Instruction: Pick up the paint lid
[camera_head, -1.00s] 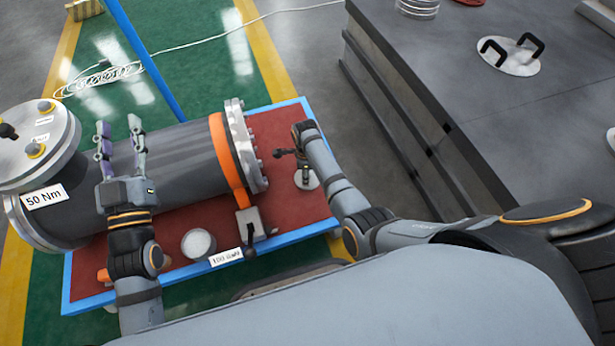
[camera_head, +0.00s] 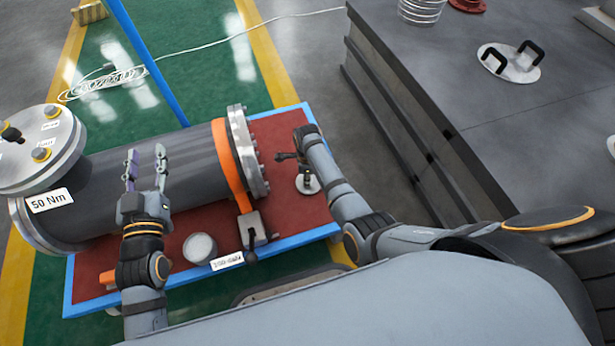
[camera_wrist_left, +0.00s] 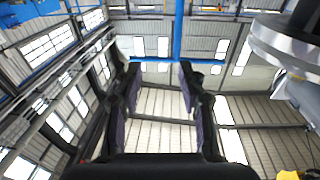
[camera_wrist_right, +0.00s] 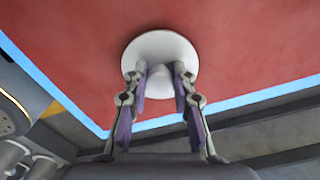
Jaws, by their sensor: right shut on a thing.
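The paint lid, a round white disc with a small central knob, is at the red tabletop in the head view (camera_head: 310,186). It shows larger in the right wrist view (camera_wrist_right: 150,45). My right gripper (camera_wrist_right: 161,80) reaches down over the lid, with its fingers on either side of the knob and shut on it. Whether the lid is lifted off the red surface is hard to tell. My right arm partly hides the lid in the head view. My left gripper (camera_head: 147,168) is open and empty, in front of the dark cylinder; its spread fingers also show in the left wrist view (camera_wrist_left: 158,80).
A large grey flanged shell (camera_head: 195,170) with an orange band lies across the blue-edged red table (camera_head: 285,125). A white-topped can (camera_head: 200,248) and a lever clamp (camera_head: 251,232) are near its front edge. A grey bench (camera_head: 440,90) stands right, holding a handled disc (camera_head: 510,64).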

